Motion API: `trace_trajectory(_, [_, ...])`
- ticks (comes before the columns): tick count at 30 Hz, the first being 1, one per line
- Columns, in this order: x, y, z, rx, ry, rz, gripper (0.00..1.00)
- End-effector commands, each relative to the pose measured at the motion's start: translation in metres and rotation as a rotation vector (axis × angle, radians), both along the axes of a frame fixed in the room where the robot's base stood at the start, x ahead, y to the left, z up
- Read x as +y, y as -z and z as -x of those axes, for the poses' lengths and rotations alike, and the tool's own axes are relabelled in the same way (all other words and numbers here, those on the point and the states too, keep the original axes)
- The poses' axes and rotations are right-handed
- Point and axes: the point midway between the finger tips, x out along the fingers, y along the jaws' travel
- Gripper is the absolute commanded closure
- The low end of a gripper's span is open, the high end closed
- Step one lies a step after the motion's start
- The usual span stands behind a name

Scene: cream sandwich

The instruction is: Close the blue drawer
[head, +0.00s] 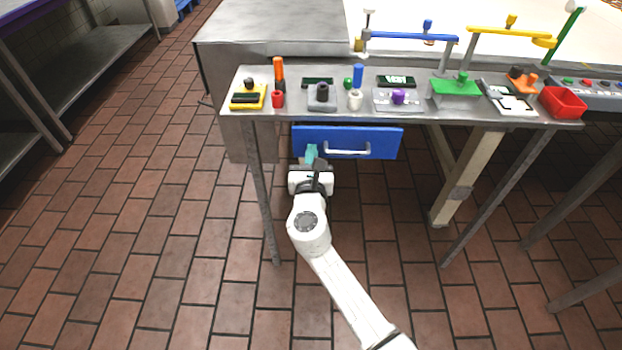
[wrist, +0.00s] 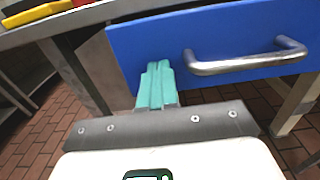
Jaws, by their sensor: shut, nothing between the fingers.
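The blue drawer (head: 385,143) is under the front edge of the table, with a grey bar handle (head: 347,153) across its front. In the wrist view the drawer front (wrist: 150,40) fills the upper right, and its handle (wrist: 245,62) is right of my fingers. My gripper (head: 312,150) is shut and empty, with teal fingertips at the lower left part of the drawer front. In the wrist view the shut fingertips (wrist: 156,68) overlap the drawer's lower left area. I cannot tell whether they touch it. How far the drawer stands out is hard to tell.
The metal table (head: 300,110) above the drawer bears several small devices, including a yellow block (head: 248,97) and a red tray (head: 563,102). Table legs (head: 266,200) stand left and right of the drawer. The tiled floor (head: 150,240) at left is clear.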

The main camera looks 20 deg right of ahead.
Motion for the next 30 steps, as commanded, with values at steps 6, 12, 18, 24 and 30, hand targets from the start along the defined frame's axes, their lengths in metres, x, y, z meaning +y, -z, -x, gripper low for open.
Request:
trace_trajectory(6, [-0.008, 0.002, -0.025, 0.0, 0.0, 0.001, 1.0])
trace_trajectory(12, [-0.011, 0.001, -0.033, 0.001, -0.001, 0.001, 1.0])
trace_trajectory(18, [-0.011, -0.001, -0.034, 0.001, -0.003, -0.001, 1.0])
trace_trajectory(24, [-0.012, -0.001, -0.034, 0.001, -0.002, -0.001, 1.0])
trace_trajectory(30, [-0.01, -0.001, -0.031, 0.002, -0.001, -0.002, 1.0])
